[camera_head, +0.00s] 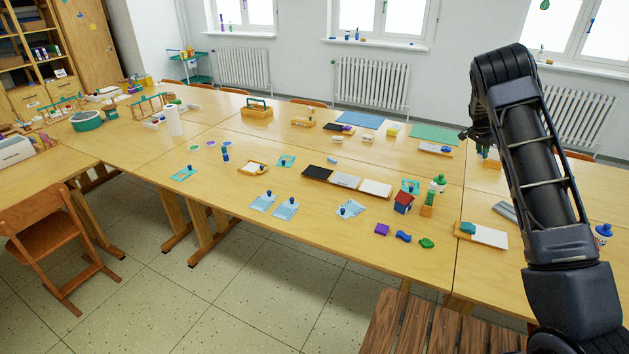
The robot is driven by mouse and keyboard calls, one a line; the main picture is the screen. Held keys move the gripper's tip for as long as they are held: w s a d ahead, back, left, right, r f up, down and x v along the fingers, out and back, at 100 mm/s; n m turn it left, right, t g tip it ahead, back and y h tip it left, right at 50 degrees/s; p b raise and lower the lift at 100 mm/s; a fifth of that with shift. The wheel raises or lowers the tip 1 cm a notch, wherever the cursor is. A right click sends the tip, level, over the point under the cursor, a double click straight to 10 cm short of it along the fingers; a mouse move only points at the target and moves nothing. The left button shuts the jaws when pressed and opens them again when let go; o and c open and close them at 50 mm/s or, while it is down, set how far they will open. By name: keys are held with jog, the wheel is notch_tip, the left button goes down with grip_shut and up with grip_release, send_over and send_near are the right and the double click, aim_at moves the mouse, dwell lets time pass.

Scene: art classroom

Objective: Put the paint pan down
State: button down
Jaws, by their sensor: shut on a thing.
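My arm reaches up and over at the right of the head view, and my gripper (478,137) hangs at its far end, above the back right of the tables. The gripper is small, dark and partly covered by my own arm. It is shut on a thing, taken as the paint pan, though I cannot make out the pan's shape. A small pale and green item (489,157) shows just below the gripper, and I cannot tell whether it is held or stands on the table.

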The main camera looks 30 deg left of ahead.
jog(key=s+a+n, duration=0.3)
jog(key=a, duration=1.6)
jog(key=n+t+y, duration=0.1)
jog(key=n+y, duration=0.2)
jog(key=n, duration=0.3)
send_over(314, 194)
jog(key=s, duration=0.2)
notch_tip(314, 194, down, 20)
jog(key=shift+w+r, duration=0.15)
jog(key=c, duration=1.4)
grip_release()
jog(key=shift+o, duration=0.6)
